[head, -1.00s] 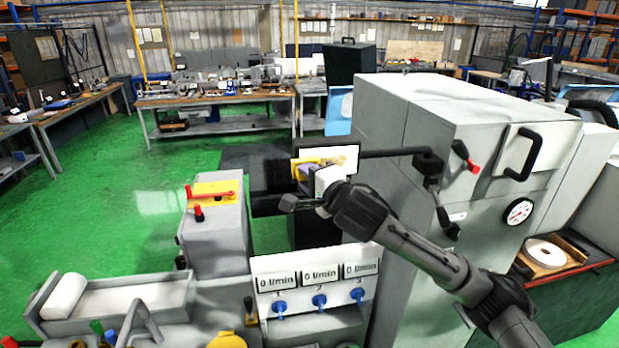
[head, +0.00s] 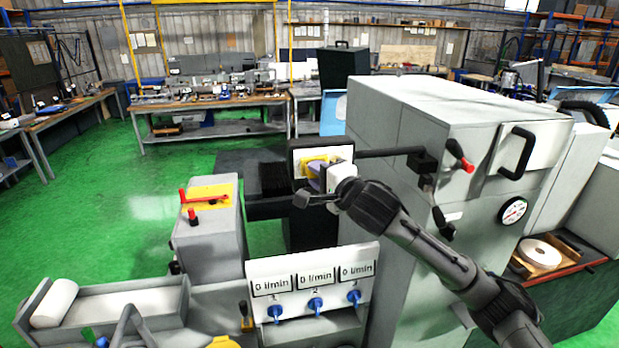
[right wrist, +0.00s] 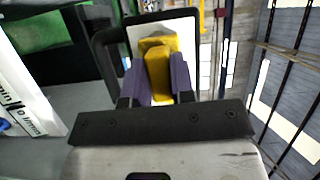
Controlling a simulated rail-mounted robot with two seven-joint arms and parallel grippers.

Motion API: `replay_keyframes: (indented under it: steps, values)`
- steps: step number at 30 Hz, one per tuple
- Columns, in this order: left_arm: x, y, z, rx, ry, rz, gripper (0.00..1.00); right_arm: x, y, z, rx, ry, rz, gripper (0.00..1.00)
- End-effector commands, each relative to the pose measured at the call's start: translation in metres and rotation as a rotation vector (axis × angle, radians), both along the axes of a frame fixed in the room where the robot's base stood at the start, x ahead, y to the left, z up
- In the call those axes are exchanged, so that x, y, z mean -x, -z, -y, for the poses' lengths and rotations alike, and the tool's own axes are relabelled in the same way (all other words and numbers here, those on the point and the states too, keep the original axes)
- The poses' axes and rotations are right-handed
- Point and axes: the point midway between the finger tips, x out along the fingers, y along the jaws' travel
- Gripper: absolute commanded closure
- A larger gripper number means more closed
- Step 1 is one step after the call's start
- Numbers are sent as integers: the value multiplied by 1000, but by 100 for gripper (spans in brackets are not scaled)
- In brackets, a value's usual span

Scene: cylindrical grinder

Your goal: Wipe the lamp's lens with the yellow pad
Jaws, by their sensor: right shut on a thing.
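The lamp (head: 290,161) is a black-framed panel with a white lens (head: 345,151), held on a dark arm from the grey machine. It also shows in the right wrist view, with its lens (right wrist: 137,36) behind the pad. My right gripper (head: 316,174) is in front of the lens, its purple fingers shut on the yellow pad (head: 313,163). In the right wrist view the pad (right wrist: 157,70) stands between the fingers and overlaps the lower middle of the lens. I cannot tell whether the pad touches it. My left gripper is not in view.
The large grey machine (head: 400,120) stands close on the right of the lamp. Below are a panel with blue valves (head: 315,280) and a grey box with a red lever (head: 210,230). Green floor (head: 100,200) is open at the left.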

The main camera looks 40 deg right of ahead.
Motion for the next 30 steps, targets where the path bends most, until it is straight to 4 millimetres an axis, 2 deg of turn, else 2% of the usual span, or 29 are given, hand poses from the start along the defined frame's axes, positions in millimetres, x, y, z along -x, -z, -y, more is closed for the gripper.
replay_keyframes:
  steps: [8,18,30]
  values:
    - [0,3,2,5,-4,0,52,4,0,8,0,1,1,96]
    - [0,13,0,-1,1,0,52,15,1,33,1,2,0,96]
    - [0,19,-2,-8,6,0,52,22,1,47,0,3,-1,96]
